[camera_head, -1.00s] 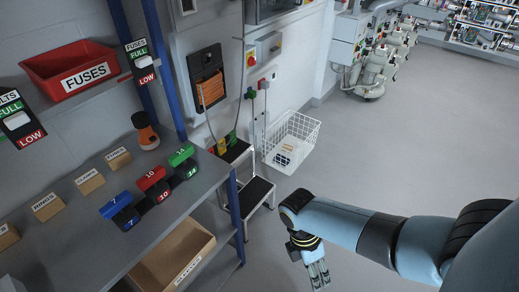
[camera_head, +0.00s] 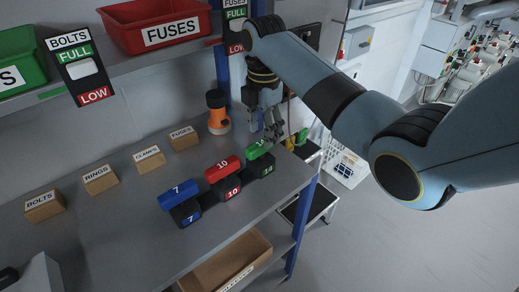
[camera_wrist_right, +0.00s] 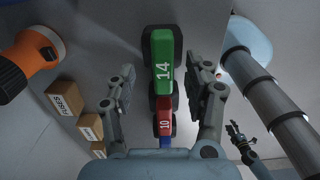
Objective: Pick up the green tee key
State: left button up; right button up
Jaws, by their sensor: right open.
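The green tee key (camera_head: 258,149), marked 14, sits in its black holder at the right end of the bench's row of keys. My right gripper (camera_head: 273,132) hangs just above and to the right of it, pointing down. In the right wrist view the gripper (camera_wrist_right: 163,88) is open, with the green key (camera_wrist_right: 164,50) showing between its spread fingers. No contact with the key is visible. A small dark shape at the lower right of the wrist view looks like my left gripper (camera_wrist_right: 238,134); its jaws are unclear.
The red key (camera_head: 222,169) and blue key (camera_head: 178,194) stand to the left in the same row. An orange torch (camera_head: 218,117) stands behind. Labelled boxes (camera_head: 100,179) line the back. A shelf with a red fuses bin (camera_head: 158,28) lies above. A blue post (camera_head: 302,222) marks the bench's right end.

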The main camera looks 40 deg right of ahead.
aim_at(261, 143)
jog(key=shift+s+a+f, duration=0.15)
jog(key=shift+f, duration=0.6)
jog(key=f, duration=0.3)
jog(key=shift+a+f, duration=0.3)
jog(key=shift+f, duration=0.3)
jog(key=shift+c, duration=0.7)
pick_arm(q)
jog(key=shift+w+r, duration=0.1)
jog(key=shift+w, duration=0.5)
pick_arm(e)
grip_shut()
